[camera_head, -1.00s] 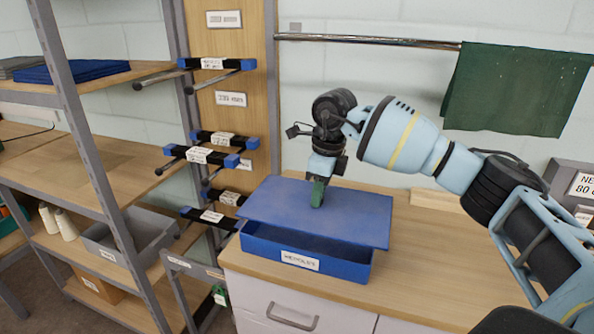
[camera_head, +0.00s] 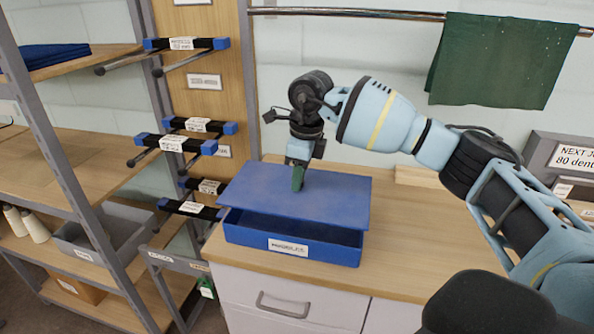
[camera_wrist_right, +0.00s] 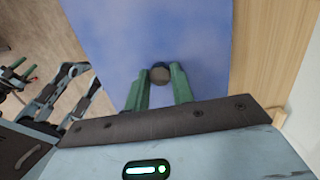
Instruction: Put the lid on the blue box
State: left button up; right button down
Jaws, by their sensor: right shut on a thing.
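The blue box (camera_head: 310,253) stands on the wooden counter with a white label on its front wall. The flat blue lid (camera_head: 335,200) is over it, with a dark gap between the lid's front edge and the box's front wall. I cannot tell whether the lid touches the box at the back. My right gripper (camera_head: 298,180) points down at the lid's middle. In the right wrist view its green fingers (camera_wrist_right: 159,88) are shut on the lid's round knob (camera_wrist_right: 160,74). The lid (camera_wrist_right: 150,30) fills the middle of that view.
The wooden counter (camera_head: 420,240) is clear to the right of the box. A shelf rack (camera_head: 70,165) stands at the left. Black bars with blue ends (camera_head: 175,143) stick out near the box's left. A green cloth (camera_head: 500,60) hangs from a rail behind.

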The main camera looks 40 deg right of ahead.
notch_tip(320, 180, down, 3)
jog(key=shift+r+b, duration=0.2)
jog(key=shift+b, duration=0.4)
jog(key=shift+f, duration=0.8)
pick_arm(q)
jog(key=shift+s+d+f, duration=0.1)
jog(key=shift+s+f, duration=0.1)
jog(key=shift+f, duration=0.65)
jog(key=shift+s, duration=0.4)
jog(key=shift+w+r, duration=0.1)
jog(key=shift+w+r, duration=0.1)
jog(key=shift+w, duration=0.35)
pick_arm(e)
jog(key=shift+f, duration=0.1)
pick_arm(q)
jog(key=shift+r, duration=0.1)
pick_arm(e)
jog(key=shift+f, duration=0.2)
pick_arm(q)
jog(key=shift+s, duration=0.35)
jog(key=shift+w+r+p, duration=0.1)
jog(key=shift+w+p, duration=0.1)
jog(key=shift+p, duration=0.1)
pick_arm(e)
jog(key=shift+f, duration=0.1)
